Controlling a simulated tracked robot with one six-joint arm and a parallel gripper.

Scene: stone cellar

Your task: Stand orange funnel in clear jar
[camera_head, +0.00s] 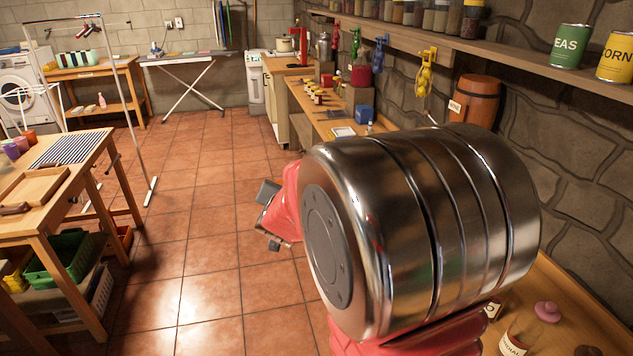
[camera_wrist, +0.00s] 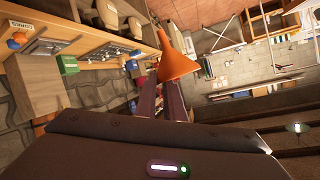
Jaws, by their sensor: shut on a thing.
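An orange funnel (camera_wrist: 177,64) is at the tips of my gripper (camera_wrist: 163,82) in the wrist view. The gripper is shut on it, and the funnel's wide end faces the camera while its narrow end points up in the picture. A clear glass jar (camera_head: 515,340) with a white label stands on the wooden bench at the bottom right of the head view, partly cut off by the frame edge. I cannot tell whether this is the task's jar. My metal arm link hides much of the bench, and I cannot make out the funnel in the head view.
The wooden bench (camera_head: 570,295) runs along the right wall, with a pink-topped thing (camera_head: 546,312) beside the jar. A shelf (camera_head: 480,45) with tins is above, and a brown barrel (camera_head: 474,98) hangs below it. The tiled floor is clear at left centre.

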